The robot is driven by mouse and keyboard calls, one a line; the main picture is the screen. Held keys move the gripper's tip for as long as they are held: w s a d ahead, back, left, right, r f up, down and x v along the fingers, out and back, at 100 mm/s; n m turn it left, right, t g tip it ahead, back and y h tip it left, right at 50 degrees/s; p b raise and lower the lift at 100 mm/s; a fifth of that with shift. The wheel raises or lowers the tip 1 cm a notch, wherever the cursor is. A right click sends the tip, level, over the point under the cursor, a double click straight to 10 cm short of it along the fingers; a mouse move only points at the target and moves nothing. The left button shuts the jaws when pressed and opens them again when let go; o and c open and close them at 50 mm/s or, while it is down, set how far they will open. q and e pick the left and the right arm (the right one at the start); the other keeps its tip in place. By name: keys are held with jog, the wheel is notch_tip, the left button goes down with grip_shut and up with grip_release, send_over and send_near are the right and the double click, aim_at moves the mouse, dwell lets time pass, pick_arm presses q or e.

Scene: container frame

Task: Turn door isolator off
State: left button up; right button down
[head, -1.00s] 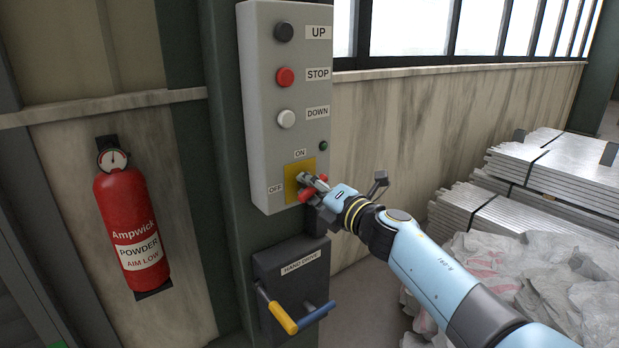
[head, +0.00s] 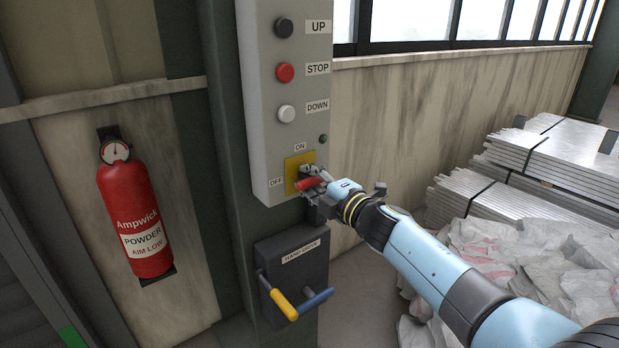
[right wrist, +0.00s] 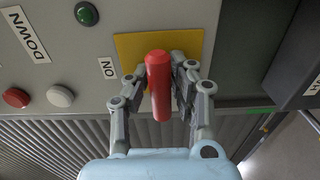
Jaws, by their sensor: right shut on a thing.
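The door isolator is a red handle (head: 313,183) on a yellow plate (head: 297,164) low on the grey control box (head: 262,120). An ON label (head: 300,147) is above the plate and an OFF label (head: 276,182) is to its left. In the head view the handle lies nearly level, its left end towards OFF. My right gripper (head: 310,180) is shut on it. In the right wrist view the red handle (right wrist: 158,85) stands between the two fingers of the gripper (right wrist: 163,88), over the yellow plate (right wrist: 130,48). My left gripper is not in view.
Black, red and white buttons for UP, STOP and DOWN (head: 286,113) are above the plate, with a small green light (head: 323,139). A hand drive box (head: 290,268) with yellow and blue handles is below. A fire extinguisher (head: 137,220) hangs left. Stacked metal sheets (head: 500,195) are right.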

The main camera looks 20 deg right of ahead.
jog(key=c, duration=1.2)
grip_release()
jog(key=shift+d, duration=0.1)
jog(key=shift+o, duration=0.2)
jog(key=shift+s, duration=0.1)
jog(key=v, duration=1.2)
